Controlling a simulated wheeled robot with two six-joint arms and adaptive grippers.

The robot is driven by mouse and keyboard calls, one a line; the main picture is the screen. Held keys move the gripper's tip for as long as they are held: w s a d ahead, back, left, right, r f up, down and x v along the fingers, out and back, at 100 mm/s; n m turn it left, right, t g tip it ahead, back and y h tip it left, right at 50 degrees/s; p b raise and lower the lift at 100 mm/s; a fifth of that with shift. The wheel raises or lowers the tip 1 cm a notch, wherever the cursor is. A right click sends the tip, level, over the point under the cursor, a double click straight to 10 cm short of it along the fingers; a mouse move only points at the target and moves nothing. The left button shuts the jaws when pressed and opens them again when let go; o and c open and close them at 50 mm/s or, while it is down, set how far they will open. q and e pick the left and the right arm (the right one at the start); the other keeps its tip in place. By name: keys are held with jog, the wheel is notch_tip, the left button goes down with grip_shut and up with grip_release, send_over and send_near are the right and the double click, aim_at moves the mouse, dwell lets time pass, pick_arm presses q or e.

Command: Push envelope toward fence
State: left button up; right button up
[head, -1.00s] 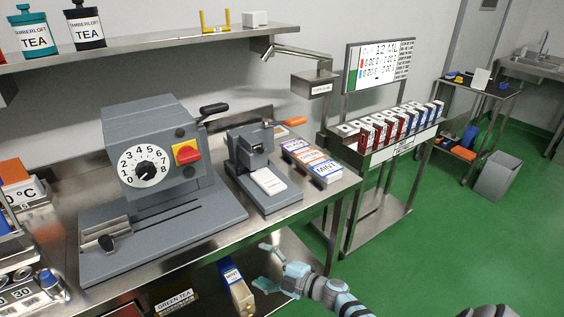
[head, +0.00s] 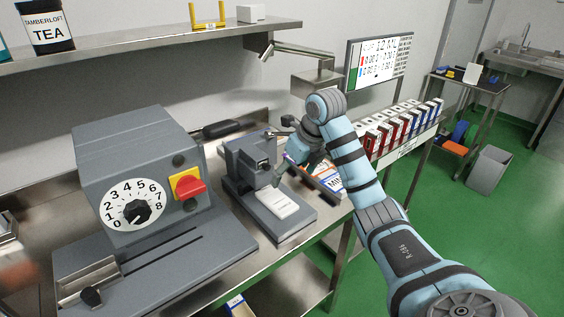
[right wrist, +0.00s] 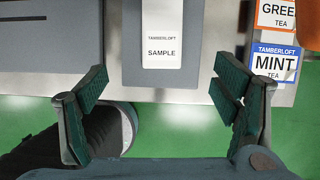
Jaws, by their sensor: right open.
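A white envelope (head: 278,203) lies flat on the base of a small grey press-like device (head: 262,232). In the right wrist view the envelope (right wrist: 162,45) reads "TAMBERLOFT SAMPLE" and lies on the dark grey base (right wrist: 133,65). The device's upright head stands behind the envelope in the head view. I cannot clearly pick out a fence. My right gripper (head: 303,178) is open and empty, just right of the device. In the right wrist view its fingers (right wrist: 160,88) are spread wide, one to each side of the envelope, apart from it. My left gripper is out of view.
A large grey dial machine (head: 140,175) stands left of the device. Tea boxes, including a mint box (right wrist: 275,66), lie to the right, partly behind my right arm. A wall shelf (head: 150,43) hangs above. The table's front edge drops to green floor (right wrist: 180,130).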

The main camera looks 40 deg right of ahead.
aim_at(282, 204)
jog(key=b+x, duration=0.2)
jog(key=s+b+x, duration=0.1)
jog(key=b+x, duration=0.1)
jog(key=x, duration=0.1)
jog(key=shift+d+f, duration=0.15)
jog(key=shift+f, duration=0.05)
jog(key=x, duration=0.8)
jog(key=shift+f+b, duration=0.1)
jog(key=shift+b, duration=0.2)
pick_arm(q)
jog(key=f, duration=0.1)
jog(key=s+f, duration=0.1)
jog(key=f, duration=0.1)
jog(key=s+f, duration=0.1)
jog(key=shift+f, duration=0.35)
pick_arm(e)
jog(key=shift+s, duration=0.1)
